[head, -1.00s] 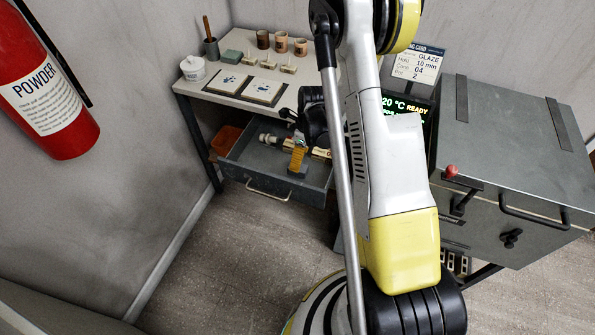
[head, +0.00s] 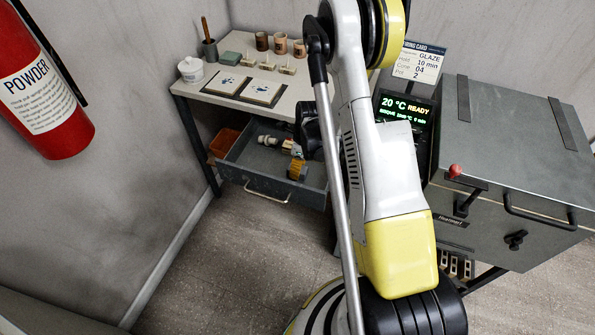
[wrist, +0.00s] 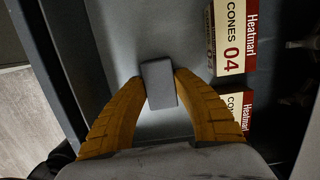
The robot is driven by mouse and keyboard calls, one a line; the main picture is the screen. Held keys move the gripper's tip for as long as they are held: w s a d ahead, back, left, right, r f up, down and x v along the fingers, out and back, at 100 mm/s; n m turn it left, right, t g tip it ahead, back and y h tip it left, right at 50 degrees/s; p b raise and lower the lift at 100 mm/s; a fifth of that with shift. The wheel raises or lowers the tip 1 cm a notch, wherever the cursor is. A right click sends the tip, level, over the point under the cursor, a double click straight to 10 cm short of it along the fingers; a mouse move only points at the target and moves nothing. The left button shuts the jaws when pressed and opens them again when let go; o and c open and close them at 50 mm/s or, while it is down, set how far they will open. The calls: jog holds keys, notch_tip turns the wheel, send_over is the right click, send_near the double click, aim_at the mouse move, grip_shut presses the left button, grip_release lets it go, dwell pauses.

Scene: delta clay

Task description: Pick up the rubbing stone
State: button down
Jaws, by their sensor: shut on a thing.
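The rubbing stone, a small grey block (wrist: 158,84), is between the two yellow fingers of my gripper (wrist: 161,86) in the wrist view. Both fingertips touch its sides, so the gripper is shut on it. In the head view my gripper (head: 297,169) is down in the open grey drawer (head: 250,177) under the bench. The stone is hard to make out there, and I cannot tell whether it touches the drawer floor.
Two cone boxes (wrist: 234,38) (wrist: 236,112) lie beside the gripper in the drawer. The drawer walls are close around it. Tiles (head: 262,92) and pots stand on the bench (head: 204,96) above. A grey kiln (head: 515,150) stands at the right.

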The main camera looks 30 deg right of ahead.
jog(key=shift+r+p, duration=0.3)
jog(key=shift+r, duration=0.25)
jog(key=r+p, duration=0.1)
jog(key=r, duration=0.1)
jog(key=d+r+p, duration=0.1)
jog(key=r, duration=0.1)
jog(key=shift+s, duration=0.2)
jog(key=s+d+r+p, duration=0.3)
jog(key=d+r, duration=0.3)
jog(key=d, duration=0.3)
jog(key=shift+s+d, duration=0.3)
jog(key=shift+s, duration=0.5)
jog(key=c, duration=2)
grip_release()
jog(key=shift+c, duration=1)
